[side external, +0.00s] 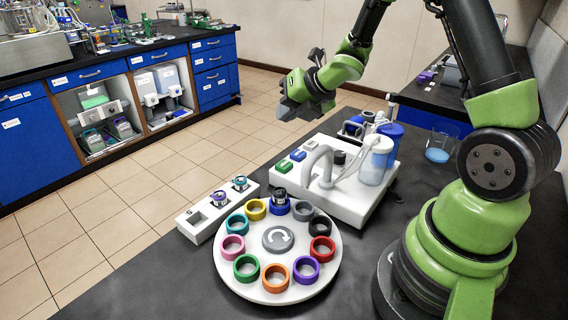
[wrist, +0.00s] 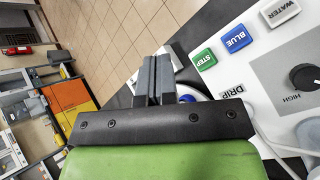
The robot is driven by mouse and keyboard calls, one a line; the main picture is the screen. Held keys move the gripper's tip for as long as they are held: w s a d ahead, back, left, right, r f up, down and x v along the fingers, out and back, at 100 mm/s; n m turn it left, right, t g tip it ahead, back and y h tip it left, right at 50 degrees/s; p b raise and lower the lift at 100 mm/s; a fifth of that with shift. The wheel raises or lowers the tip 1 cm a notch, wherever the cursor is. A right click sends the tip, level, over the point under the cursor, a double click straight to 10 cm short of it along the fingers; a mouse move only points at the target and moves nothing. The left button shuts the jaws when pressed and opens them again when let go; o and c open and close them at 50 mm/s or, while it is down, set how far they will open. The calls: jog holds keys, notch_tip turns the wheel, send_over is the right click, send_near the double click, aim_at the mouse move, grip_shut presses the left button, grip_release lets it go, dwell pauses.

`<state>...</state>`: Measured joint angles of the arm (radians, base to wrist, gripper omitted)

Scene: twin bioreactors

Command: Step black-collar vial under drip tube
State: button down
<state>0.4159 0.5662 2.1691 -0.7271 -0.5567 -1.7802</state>
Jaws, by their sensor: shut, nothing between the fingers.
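A vial with a dark collar (side external: 280,194) stands in the blue ring (side external: 279,208) of the white round turntable (side external: 228,272). The white arched drip tube (side external: 319,154) rises behind the turntable, its outlet near the grey ring (side external: 302,211); I cannot tell exactly which ring is beneath it. The green STEP button (side external: 284,166) is on the white console and also shows in the wrist view (wrist: 204,59).
The console also has a blue button (side external: 298,155), a white WATER button (side external: 311,144) and a black knob (side external: 339,157). A white rack (side external: 207,224) with two vials stands left of the turntable. A beaker (side external: 438,150) stands right.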

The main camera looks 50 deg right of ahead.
aim_at(286, 163)
jog(key=shift+f, duration=0.15)
jog(key=shift+f, duration=4.3)
jog(key=shift+f, duration=0.1)
jog(key=shift+f, duration=0.3)
jog(key=shift+f, duration=0.15)
